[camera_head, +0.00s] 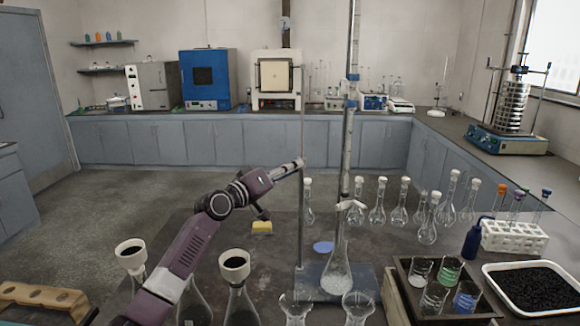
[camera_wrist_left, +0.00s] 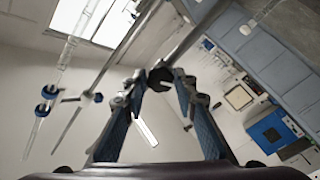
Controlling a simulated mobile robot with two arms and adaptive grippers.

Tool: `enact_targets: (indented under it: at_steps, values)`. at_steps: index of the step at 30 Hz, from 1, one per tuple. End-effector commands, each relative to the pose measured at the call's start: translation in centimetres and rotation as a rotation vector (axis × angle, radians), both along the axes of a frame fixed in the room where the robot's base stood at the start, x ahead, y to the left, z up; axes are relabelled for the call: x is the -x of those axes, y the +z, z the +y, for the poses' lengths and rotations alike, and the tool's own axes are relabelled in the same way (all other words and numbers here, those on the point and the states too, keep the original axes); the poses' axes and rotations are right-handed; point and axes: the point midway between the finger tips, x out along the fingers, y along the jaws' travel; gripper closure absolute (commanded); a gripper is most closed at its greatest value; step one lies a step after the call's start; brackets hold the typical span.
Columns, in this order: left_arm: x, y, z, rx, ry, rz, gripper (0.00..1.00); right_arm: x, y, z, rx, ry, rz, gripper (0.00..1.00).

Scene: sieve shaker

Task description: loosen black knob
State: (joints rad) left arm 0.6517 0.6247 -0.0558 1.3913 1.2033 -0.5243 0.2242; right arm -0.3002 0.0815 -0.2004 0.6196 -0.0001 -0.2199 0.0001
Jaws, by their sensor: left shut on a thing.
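My left gripper (camera_head: 300,164) reaches in from the left, at a thin upright rod (camera_head: 302,110) above the dark bench. In the left wrist view its two blue-padded fingers (camera_wrist_left: 160,82) converge and are shut on a small dark piece, seemingly the black knob (camera_wrist_left: 158,76). In the head view the piece in the jaws is too small to make out. A slanting grey rod runs close to the fingertips in the wrist view. The sieve shaker (camera_head: 512,105) stands far off on the right-hand counter, with a clamp bar across its top. My right gripper is not in view.
A flask (camera_head: 337,275) stands on the stand's base beside the rod. Several stoppered flasks (camera_head: 400,208) are to the right. A beaker tray (camera_head: 398,292) and a white tray of black granules (camera_head: 490,275) are front right. Flasks with funnels (camera_head: 236,265) stand close to my arm.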

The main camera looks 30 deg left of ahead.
Motion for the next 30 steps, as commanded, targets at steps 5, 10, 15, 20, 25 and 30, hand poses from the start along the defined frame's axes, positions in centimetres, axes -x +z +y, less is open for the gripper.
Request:
enact_targets:
  at_steps: [5,10,15,20,25,30]
  values:
    - [-0.01,0.17,0.05,0.103,0.001,0.02,0.98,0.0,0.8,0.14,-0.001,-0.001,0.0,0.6]
    - [-0.01,0.09,0.0,0.165,0.001,0.033,0.98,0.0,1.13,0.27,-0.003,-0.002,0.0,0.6]
    - [0.0,0.04,0.03,0.196,0.001,0.039,0.98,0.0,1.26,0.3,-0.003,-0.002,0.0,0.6]
    - [0.0,0.01,0.04,0.205,0.002,0.04,0.98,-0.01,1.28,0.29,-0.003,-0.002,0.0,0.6]
    - [0.0,0.0,0.04,0.206,0.002,0.04,0.98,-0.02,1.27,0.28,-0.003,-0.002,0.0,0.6]
    - [0.0,0.0,0.03,0.206,0.002,0.04,0.68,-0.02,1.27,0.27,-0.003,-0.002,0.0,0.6]
